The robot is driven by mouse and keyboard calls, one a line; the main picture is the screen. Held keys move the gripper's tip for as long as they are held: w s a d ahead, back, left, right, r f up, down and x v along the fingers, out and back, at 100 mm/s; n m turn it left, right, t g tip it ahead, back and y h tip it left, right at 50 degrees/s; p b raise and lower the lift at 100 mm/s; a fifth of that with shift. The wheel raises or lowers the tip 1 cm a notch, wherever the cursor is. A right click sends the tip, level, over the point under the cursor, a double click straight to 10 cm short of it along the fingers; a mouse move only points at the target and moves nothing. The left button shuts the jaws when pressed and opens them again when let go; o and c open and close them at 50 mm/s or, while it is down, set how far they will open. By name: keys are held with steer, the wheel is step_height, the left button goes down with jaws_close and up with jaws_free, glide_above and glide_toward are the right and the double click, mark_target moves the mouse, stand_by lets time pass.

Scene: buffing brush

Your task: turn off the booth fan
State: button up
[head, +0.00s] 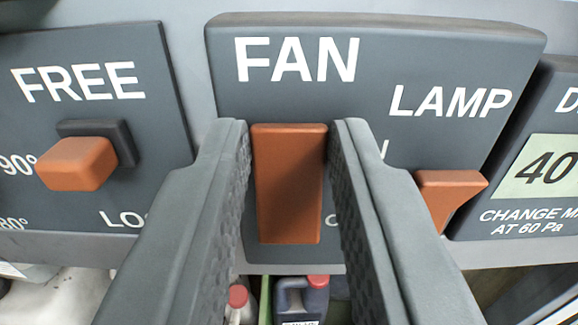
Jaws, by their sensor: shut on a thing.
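The fan switch (288,205) is an orange, upright rocker under the white word FAN on a dark grey panel (440,55). My gripper (290,135) is shut on it, with one dark finger along its left side and one along its right. The fingers hide most of the small lettering beside the switch. Which of its two positions the rocker is in I cannot tell from this angle.
The orange lamp switch (447,192) sits close to the right of my right finger, partly hidden. An orange knob (77,163) is on the FREE panel at left. A pressure display (545,165) is at far right. Bottles (300,298) stand below.

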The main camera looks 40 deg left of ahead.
steer(key=shift+s+d+f+t+y, duration=0.1)
steer(key=shift+f+t+y, duration=0.15)
steer(key=shift+t+y, duration=0.35)
steer(key=shift+s+d+f+t+y, duration=0.1)
steer(key=shift+f+t+y, duration=0.25)
steer(key=shift+t, duration=0.35)
steer(key=shift+r, duration=0.15)
steer(key=o, duration=1)
steer(key=v, duration=1.7)
steer(key=shift+s+d, duration=0.1)
steer(key=shift+s, duration=0.05)
